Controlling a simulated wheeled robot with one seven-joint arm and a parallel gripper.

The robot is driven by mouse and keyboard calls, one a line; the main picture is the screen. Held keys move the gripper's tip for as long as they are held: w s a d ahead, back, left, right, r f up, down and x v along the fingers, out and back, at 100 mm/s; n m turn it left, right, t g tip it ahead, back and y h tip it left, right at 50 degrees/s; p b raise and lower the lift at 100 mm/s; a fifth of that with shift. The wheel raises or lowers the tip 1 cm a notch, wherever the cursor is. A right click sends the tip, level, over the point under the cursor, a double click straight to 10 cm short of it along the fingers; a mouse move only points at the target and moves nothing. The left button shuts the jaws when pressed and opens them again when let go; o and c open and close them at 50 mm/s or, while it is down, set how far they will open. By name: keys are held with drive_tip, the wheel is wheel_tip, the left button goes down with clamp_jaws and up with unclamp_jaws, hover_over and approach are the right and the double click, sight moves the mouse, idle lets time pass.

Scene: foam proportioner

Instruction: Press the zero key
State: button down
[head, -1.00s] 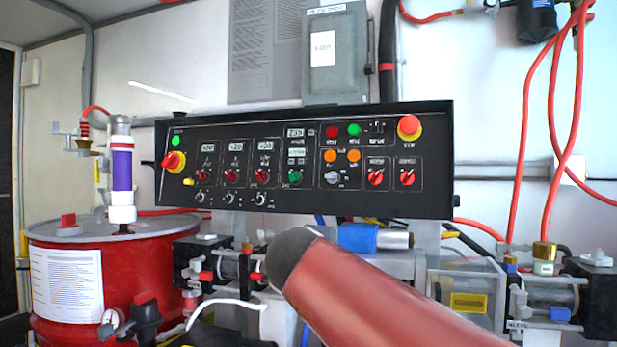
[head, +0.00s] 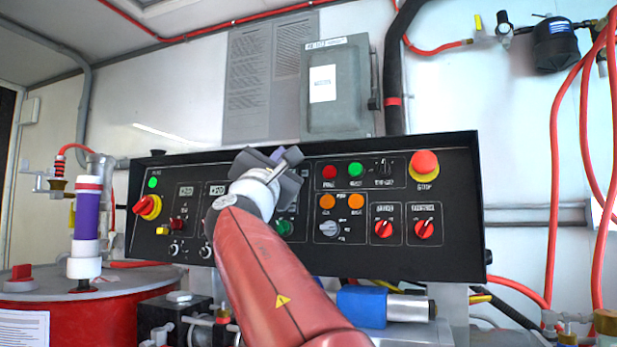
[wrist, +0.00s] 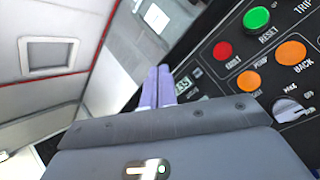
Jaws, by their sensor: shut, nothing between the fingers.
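The black control panel (head: 450,240) spans the middle of the head view. My gripper (head: 291,156) is in front of its upper middle, covering part of the displays and keys there. In the wrist view, my gripper (wrist: 160,70) has its two pale fingers together, with nothing between them. A lit display (wrist: 183,86) shows just right of the fingers, partly covered. A small dark key (wrist: 197,72) sits beside that display. I cannot read its label, so I cannot tell whether it is the zero key. Whether the fingertips touch the panel is not clear.
A red button (wrist: 223,50), a green button (wrist: 257,18) and orange buttons (wrist: 291,53) are close to the right of the fingers. A red mushroom button (head: 425,163) stands out at the panel's right. A grey box (head: 338,90) hangs above.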

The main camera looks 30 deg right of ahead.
sight(305, 173)
drive_tip(key=shift+s, duration=0.1)
drive_tip(key=w+d+f+p, duration=0.1)
drive_tip(key=w+d, duration=0.5)
drive_tip(key=shift+f, duration=0.3)
idle(0.3)
drive_tip(key=shift+w+d, duration=0.1)
idle(1.8)
drive_tip(key=shift+w+d, duration=0.25)
drive_tip(key=shift+w+d+f, duration=0.1)
drive_tip(key=shift+w+d, duration=0.2)
idle(1.1)
drive_tip(key=shift+s+a, duration=0.55)
drive_tip(key=shift+a, duration=0.05)
